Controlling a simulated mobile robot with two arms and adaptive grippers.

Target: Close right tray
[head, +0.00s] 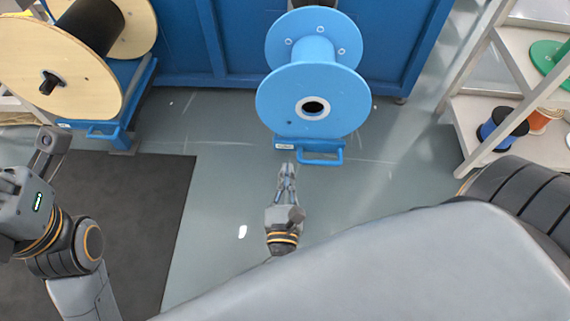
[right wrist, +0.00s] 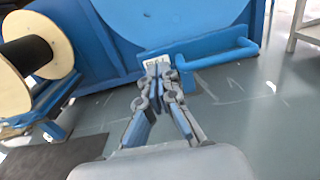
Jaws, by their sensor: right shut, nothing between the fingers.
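The right tray (head: 290,143) is a blue tray under the blue spool, with a white label and a blue bar handle (head: 322,160) on its front. The right wrist view shows its front (right wrist: 190,60) and the handle (right wrist: 220,57) to the right of my fingers. My right gripper (head: 287,168) is shut and empty, its fingertips just in front of the labelled left part of the tray front. It also shows in the right wrist view (right wrist: 158,68), overlapping the label; I cannot tell whether it touches. My left arm is at the left edge; its fingertips are out of view.
A blue spool (head: 312,100) stands above the right tray. A wooden-flanged spool (head: 50,65) sits over another blue tray (head: 105,130) at the left. White shelves (head: 480,130) with small spools stand at the right. The grey floor around my right gripper is clear.

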